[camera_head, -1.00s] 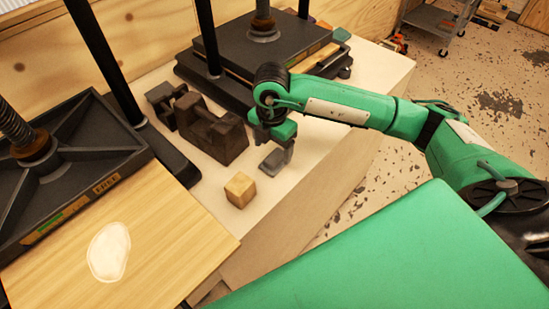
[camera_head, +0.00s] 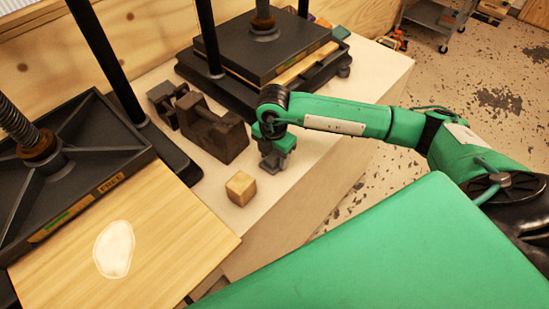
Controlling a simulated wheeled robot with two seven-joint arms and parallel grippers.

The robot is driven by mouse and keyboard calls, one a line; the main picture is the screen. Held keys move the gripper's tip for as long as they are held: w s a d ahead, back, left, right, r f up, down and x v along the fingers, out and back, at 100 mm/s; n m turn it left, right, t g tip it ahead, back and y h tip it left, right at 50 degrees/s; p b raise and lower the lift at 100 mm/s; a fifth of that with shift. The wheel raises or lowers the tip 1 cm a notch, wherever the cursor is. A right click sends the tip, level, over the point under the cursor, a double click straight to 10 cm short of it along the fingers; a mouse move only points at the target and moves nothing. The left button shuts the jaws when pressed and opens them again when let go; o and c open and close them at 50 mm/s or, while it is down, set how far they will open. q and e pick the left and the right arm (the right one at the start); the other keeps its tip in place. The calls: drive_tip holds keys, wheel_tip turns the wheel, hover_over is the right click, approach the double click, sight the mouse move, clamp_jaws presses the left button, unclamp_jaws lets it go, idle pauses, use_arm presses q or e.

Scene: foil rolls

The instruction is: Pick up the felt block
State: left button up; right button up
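A small grey block (camera_head: 268,171), which looks like the felt block, sits on the pale bench top right of the dark metal blocks. My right gripper (camera_head: 273,158) points down over it and hides its upper part. The fingers are at the block, but their grey blends with it. Whether they are open or shut on it cannot be made out. My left gripper is not in view.
A light wooden cube (camera_head: 241,188) stands just left of the grey block. A dark notched metal block (camera_head: 217,133) is behind it. Two black screw presses flank the bench. A wooden board (camera_head: 170,225) with a white patch lies at front left.

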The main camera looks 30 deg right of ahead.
sight(273, 155)
wheel_tip(273, 155, up, 20)
drive_tip(key=b, duration=0.2)
drive_tip(key=shift+b, duration=0.4)
drive_tip(key=shift+o, duration=0.4)
